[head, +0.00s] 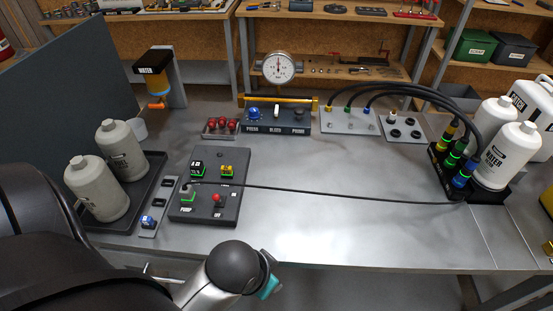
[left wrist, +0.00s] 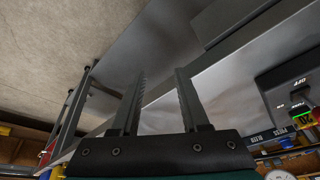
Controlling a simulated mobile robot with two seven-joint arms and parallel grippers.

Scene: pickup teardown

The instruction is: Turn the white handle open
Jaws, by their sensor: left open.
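A small white handle (head: 276,111) stands upright on the dark valve panel (head: 290,127), above the label that seems to read BLEED. A blue knob (head: 254,113) is to its left on the same panel. My left gripper (left wrist: 160,80) shows in the left wrist view with its two fingers apart and nothing between them. The white handle cannot be made out in that view. In the head view my arm is at the bottom edge, far in front of the valve panel, and the left fingers cannot be made out. My right gripper is in neither view.
A dark control box (head: 207,210) with a red switch sits front left, beside a tray (head: 145,195) holding grey bottles. A black cable (head: 330,192) crosses the bench. White bottles (head: 510,155) stand at right. The bench middle (head: 300,165) is mostly clear.

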